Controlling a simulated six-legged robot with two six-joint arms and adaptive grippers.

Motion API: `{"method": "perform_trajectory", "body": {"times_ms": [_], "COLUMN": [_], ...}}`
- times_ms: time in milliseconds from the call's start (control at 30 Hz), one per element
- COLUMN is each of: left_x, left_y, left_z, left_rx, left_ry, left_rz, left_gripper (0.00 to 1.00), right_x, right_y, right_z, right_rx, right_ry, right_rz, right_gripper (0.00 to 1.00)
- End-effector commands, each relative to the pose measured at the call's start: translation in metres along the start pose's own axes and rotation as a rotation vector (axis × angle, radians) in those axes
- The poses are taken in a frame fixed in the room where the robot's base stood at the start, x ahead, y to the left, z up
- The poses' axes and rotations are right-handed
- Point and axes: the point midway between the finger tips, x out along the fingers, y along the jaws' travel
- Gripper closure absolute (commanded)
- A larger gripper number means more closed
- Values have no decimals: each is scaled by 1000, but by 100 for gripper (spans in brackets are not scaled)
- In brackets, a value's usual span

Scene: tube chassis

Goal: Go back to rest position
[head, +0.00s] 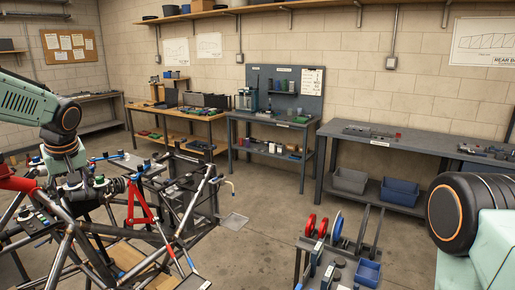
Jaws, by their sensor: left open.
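The tube chassis (88,229), made of dark tubes with some red ones, fills the lower left of the head view. My left arm comes in from the left, and its wrist bends down over the chassis. My left gripper (72,184) points down among the tubes and small fittings at the chassis top. It looks open; the fittings and tubes around it make its fingertips hard to pick out. I cannot tell whether it touches a tube. My right arm shows only as a black joint and pale green link at the lower right; its gripper is out of view.
Workbenches, including a grey one (390,142), line the walls. Grey and blue tubs (399,191) sit under it. The concrete floor (275,205) between is mostly clear.

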Motion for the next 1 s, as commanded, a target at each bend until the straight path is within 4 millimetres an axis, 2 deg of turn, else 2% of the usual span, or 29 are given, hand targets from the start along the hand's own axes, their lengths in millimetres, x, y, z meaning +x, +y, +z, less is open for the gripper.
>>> {"method": "perform_trajectory", "body": {"times_ms": [133,367,567,667,800,933,1000], "left_x": [4,44,82,105,139,162,170], "left_y": [1,27,45,50,48,30,13], "left_z": [3,54,117,165,251,332,375], "left_rx": [8,136,256,331,438,522,564], "left_ry": [-6,-62,-125,-169,-242,-301,-329], "left_rz": [1,51,105,140,196,237,251], "left_gripper": [44,44,44,44,44,44,44], "right_x": [0,0,0,0,0,0,0], "right_y": [0,0,0,0,0,0,0], "right_z": [0,0,0,0,0,0,0], "right_rx": [0,0,0,0,0,0,0], "right_ry": [-1,0,0,0,0,0,0], "right_rz": [0,0,0,0,0,0,0], "right_gripper": [60,60,60,60,60,60,60]}}
